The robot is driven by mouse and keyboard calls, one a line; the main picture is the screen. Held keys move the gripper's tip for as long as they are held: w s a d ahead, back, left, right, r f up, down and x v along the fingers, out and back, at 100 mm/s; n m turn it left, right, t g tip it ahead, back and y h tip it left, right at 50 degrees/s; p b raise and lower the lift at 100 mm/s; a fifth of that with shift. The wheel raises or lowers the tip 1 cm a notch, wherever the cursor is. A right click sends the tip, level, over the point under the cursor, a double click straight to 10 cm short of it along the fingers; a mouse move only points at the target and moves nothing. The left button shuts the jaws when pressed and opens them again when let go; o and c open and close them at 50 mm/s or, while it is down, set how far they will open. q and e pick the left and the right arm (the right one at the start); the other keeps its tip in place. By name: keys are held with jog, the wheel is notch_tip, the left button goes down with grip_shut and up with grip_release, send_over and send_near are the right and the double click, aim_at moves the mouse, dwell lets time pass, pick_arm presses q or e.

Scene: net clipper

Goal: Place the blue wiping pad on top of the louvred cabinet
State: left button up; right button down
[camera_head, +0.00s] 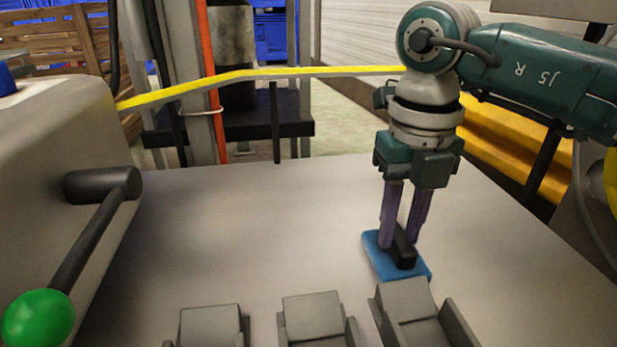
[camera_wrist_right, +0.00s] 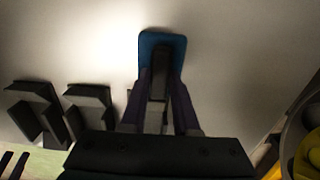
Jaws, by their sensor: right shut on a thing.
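The blue wiping pad (camera_head: 378,257) has a black handle (camera_head: 404,248) on its upper side. My right gripper (camera_head: 401,238) points down from above and is shut on that handle. The pad lies flat at, or just above, a broad grey top with hooded louvres, which looks like the louvred cabinet (camera_head: 250,220); I cannot tell whether it touches. In the right wrist view the pad (camera_wrist_right: 174,44) shows beyond the fingers, with the grey surface behind it. My left gripper is not in view.
Several grey louvre hoods (camera_head: 312,315) stand along the near edge, one close to the pad. A grey housing with a black lever and green knob (camera_head: 38,318) stands at left. A yellow rail (camera_head: 270,73) runs behind. The middle of the grey top is clear.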

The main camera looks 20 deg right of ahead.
aim_at(398, 235)
jog(key=c, duration=0.7)
grip_release()
jog(key=shift+o, duration=0.2)
jog(key=shift+r, duration=0.2)
notch_tip(398, 235, up, 12)
jog(key=p, duration=0.3)
